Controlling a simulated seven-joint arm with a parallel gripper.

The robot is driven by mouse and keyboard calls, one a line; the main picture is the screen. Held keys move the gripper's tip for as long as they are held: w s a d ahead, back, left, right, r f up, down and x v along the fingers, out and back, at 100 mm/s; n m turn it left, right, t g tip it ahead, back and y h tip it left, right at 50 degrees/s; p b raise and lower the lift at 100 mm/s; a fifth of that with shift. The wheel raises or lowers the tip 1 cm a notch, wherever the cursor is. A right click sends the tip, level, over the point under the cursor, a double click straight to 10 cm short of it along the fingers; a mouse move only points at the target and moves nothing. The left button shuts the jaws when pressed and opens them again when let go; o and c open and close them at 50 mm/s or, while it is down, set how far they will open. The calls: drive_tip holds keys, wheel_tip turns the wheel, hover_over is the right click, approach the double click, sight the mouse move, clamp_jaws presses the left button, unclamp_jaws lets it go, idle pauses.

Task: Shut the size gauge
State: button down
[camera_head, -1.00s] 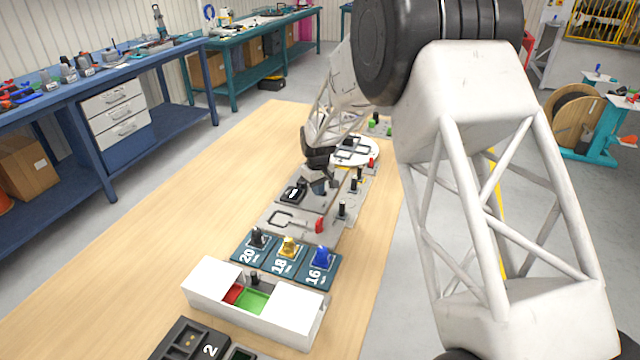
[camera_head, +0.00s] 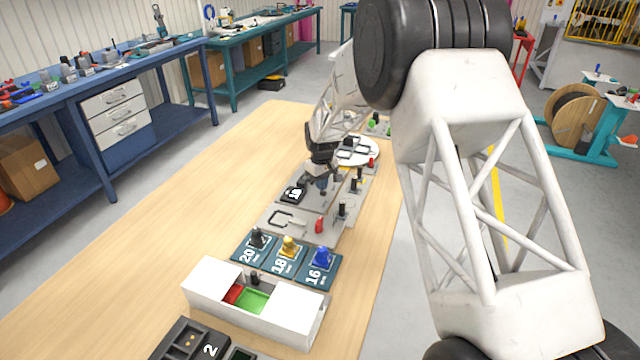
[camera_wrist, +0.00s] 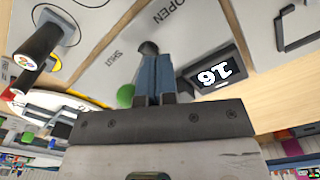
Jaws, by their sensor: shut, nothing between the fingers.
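The size gauge is a grey plate marked OPEN and SHUT (camera_wrist: 112,52) in the wrist view. Its black display (camera_wrist: 214,74) shows a white 16, upside down there; the display is also in the head view (camera_head: 293,194). My gripper (camera_wrist: 154,62) is shut and empty, pointing down over the plate between the two words. A dark rounded knob (camera_wrist: 148,46) shows right at the fingertips; I cannot tell whether they touch it. In the head view my gripper (camera_head: 322,186) is just right of the display, and my wrist hides part of the plate.
A red-handled piece (camera_head: 319,226) and black posts (camera_head: 342,209) stand near the gauge. Nearer are tiles with black, yellow and blue connectors (camera_head: 289,246) and a white box (camera_head: 212,281). A round white plate (camera_head: 362,152) lies behind. The table's left side (camera_head: 190,205) is clear.

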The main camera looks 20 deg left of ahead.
drive_tip(key=shift+s, duration=0.25)
drive_tip(key=shift+s, duration=0.35)
drive_tip(key=shift+r, duration=0.1)
idle(0.4)
wheel_tip(320, 180, up, 7)
idle(0.5)
